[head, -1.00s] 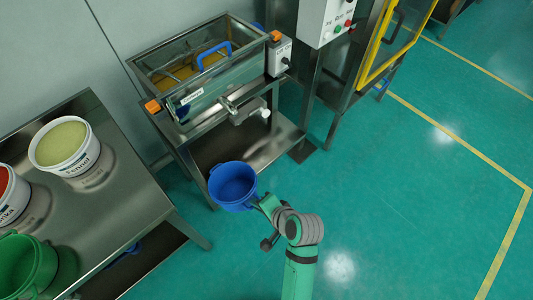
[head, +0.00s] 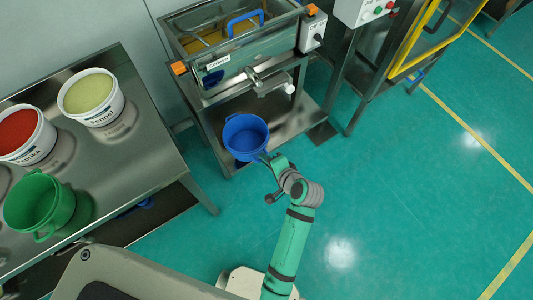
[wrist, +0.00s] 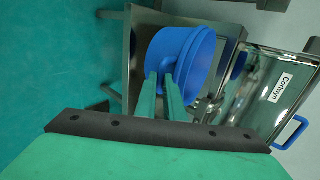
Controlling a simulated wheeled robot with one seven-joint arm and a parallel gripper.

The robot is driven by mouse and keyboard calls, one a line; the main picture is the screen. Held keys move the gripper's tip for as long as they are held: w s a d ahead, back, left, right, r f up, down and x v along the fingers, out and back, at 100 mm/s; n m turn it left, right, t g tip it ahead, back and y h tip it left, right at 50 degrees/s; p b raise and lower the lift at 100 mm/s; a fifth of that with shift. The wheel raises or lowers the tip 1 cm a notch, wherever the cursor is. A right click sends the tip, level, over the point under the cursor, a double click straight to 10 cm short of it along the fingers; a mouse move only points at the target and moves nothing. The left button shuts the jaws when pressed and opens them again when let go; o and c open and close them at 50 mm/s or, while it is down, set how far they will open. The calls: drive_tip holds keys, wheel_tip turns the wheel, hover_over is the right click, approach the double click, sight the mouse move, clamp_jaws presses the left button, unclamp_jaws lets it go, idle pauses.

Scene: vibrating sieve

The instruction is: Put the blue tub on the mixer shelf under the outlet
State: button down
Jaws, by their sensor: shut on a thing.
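The blue tub (head: 246,136) is empty and upright in the head view, at the front of the mixer's lower shelf (head: 217,128), below the outlet (head: 270,84). My gripper (head: 267,163) is shut on the tub's near side. In the wrist view both fingers of my gripper (wrist: 165,82) close on the handle of the blue tub (wrist: 186,52). I cannot tell whether the tub's base touches the shelf. The mixer (head: 240,40) is a steel box with a glassy front and a blue handle; its labelled wall shows in the wrist view (wrist: 275,90).
A steel table (head: 130,150) on the left holds a white bucket of pale powder (head: 88,95), a white bucket of red powder (head: 24,134) and a green tub (head: 40,204). A yellow-framed cabinet (head: 425,40) stands right. The green floor at right is open.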

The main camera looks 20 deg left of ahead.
drive_tip(key=w+a+f, duration=0.1)
drive_tip(key=w+f, duration=0.4)
drive_tip(key=f, duration=0.4)
drive_tip(key=shift+w+a+f, duration=0.15)
drive_tip(key=shift+w+a, duration=0.05)
drive_tip(key=shift+w, duration=0.1)
drive_tip(key=c, duration=1.9)
unclamp_jaws()
drive_tip(key=shift+o, duration=0.2)
